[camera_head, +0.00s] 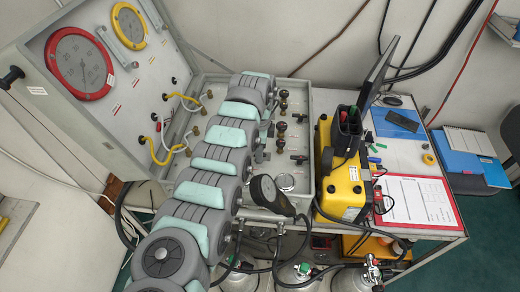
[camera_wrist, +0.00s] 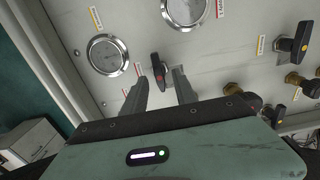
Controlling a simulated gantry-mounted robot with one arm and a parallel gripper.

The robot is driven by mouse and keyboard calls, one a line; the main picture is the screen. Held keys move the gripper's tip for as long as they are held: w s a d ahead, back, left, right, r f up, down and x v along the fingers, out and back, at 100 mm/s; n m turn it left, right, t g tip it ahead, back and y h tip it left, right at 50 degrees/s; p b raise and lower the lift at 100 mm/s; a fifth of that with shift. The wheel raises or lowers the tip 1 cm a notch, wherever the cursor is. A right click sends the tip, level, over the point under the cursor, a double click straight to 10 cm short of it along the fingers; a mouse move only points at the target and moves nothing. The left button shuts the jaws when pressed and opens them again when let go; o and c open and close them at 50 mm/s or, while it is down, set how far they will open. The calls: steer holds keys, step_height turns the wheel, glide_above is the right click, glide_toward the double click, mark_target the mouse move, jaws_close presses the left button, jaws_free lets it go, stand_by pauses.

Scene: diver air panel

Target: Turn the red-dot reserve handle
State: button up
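The red-dot reserve handle (camera_wrist: 157,72) shows in the wrist view as a small dark lever with a red mark, on the light grey panel (camera_wrist: 225,60). My gripper (camera_wrist: 160,80) is open, with one dark finger on each side of the handle. Gaps show between the handle and both fingers, so they do not look closed on it. In the head view my jointed grey arm reaches over the panel, and it hides the gripper's fingers and the red-dot handle.
In the wrist view, round gauges (camera_wrist: 108,54) sit left of and above the handle. Black levers with orange dots (camera_wrist: 292,46) and brass fittings stand to the right. In the head view, a yellow case (camera_head: 342,180) and a clipboard (camera_head: 414,200) lie right of the panel.

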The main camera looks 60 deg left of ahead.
jaws_close()
stand_by(0.3)
stand_by(0.3)
